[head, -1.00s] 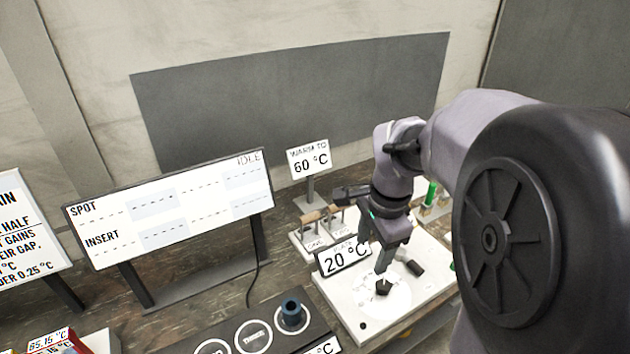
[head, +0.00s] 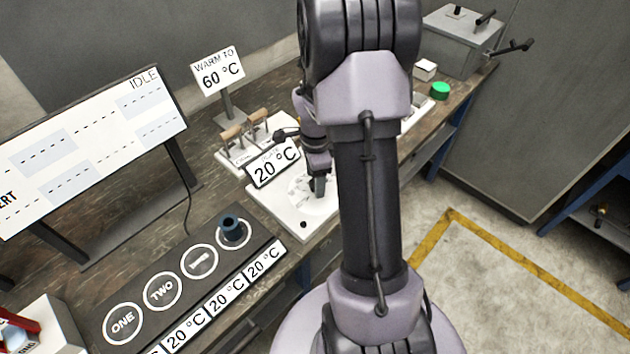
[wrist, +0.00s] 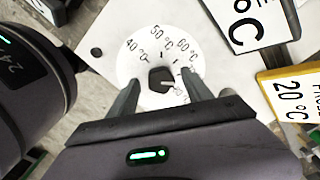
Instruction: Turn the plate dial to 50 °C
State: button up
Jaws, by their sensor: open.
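The plate dial is a small dark knob (wrist: 161,80) on a white round scale (wrist: 128,66) marked 40, 50 and 60 °C along its top; another mark at the lower right is partly hidden. A light line on the knob points to the right, away from the 50 °C mark. My gripper (wrist: 160,79) is open, one finger on each side of the knob; contact cannot be told. In the head view my gripper (head: 318,187) is low over the white plate (head: 280,217), and the knob is hidden. The plate's sign (head: 273,163) reads 20 °C.
A "WARM TO 60 °C" sign (head: 217,71) and a rack with wooden handles (head: 232,133) stand behind the plate. A dark block with ringed spots (head: 162,291) lies front left, a blue-grey cylinder (head: 232,232) on it. A display (head: 95,150) reads IDLE.

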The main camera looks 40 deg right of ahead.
jog(key=shift+f, duration=0.15)
grip_shut()
jog(key=shift+n, duration=0.3)
jog(key=n, duration=0.3)
jog(key=shift+n, duration=0.3)
jog(key=n, duration=0.4)
jog(key=shift+s+n, duration=0.1)
jog(key=shift+n, duration=0.2)
jog(key=n+p, duration=0.1)
jog(key=n, duration=0.3)
jog(key=shift+s+d+n+p, duration=0.15)
jog(key=shift+n+p, duration=0.15)
jog(key=shift+n, duration=2.2)
